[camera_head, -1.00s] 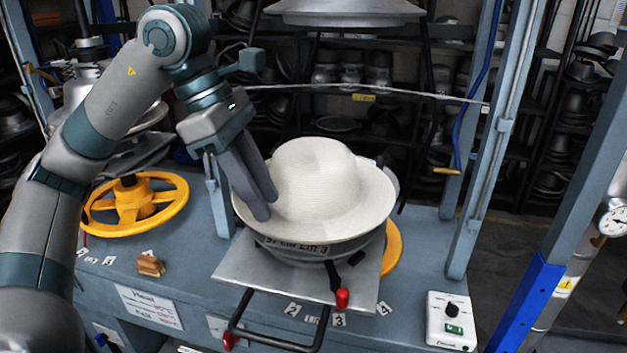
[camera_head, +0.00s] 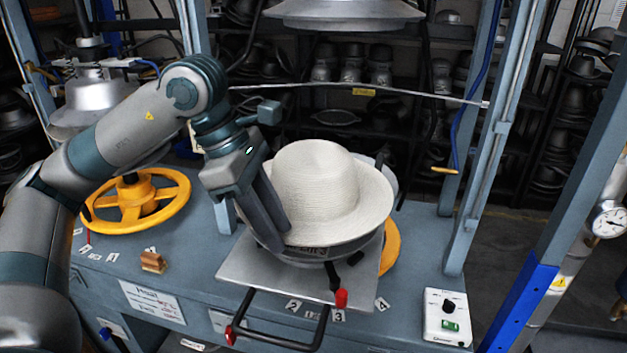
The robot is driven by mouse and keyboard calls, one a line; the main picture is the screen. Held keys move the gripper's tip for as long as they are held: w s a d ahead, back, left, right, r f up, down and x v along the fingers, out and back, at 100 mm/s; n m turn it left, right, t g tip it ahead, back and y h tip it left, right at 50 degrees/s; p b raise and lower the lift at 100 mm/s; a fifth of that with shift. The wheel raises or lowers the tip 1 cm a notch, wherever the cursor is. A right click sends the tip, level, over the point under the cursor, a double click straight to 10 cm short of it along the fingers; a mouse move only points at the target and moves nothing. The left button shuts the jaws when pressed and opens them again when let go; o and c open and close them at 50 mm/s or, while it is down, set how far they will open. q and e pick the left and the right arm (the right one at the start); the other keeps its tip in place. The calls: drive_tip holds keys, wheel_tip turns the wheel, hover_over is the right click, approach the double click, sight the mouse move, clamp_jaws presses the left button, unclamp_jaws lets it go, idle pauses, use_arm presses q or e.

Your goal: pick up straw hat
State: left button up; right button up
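The cream straw hat (camera_head: 318,180) sits crown up on the round metal mould of the press (camera_head: 300,252), at the middle of the head view. Its brim spreads over the mould. My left gripper (camera_head: 284,236) points down at the hat's left front brim, with its grey fingers against or around the brim edge. The fingers look close together, but I cannot tell whether they are shut on the brim. They hide the left part of the brim. My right gripper is not in view.
A black handle (camera_head: 285,345) and a red-tipped lever (camera_head: 341,299) stick out in front of the mould. A metal press head (camera_head: 345,12) hangs above. Blue posts stand on the right, a yellow wheel (camera_head: 140,203) at left. A white control box (camera_head: 447,318) sits front right.

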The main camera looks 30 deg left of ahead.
use_arm(q)
drive_tip(key=shift+f, duration=0.2)
idle(0.3)
clamp_jaws()
drive_tip(key=shift+r, duration=0.15)
drive_tip(key=shift+w+d+r+b, duration=0.1)
drive_tip(key=shift+r+b, duration=0.3)
drive_tip(key=shift+r, duration=0.4)
wheel_tip(320, 180, up, 8)
drive_tip(key=b, duration=0.2)
drive_tip(key=shift+r, duration=0.1)
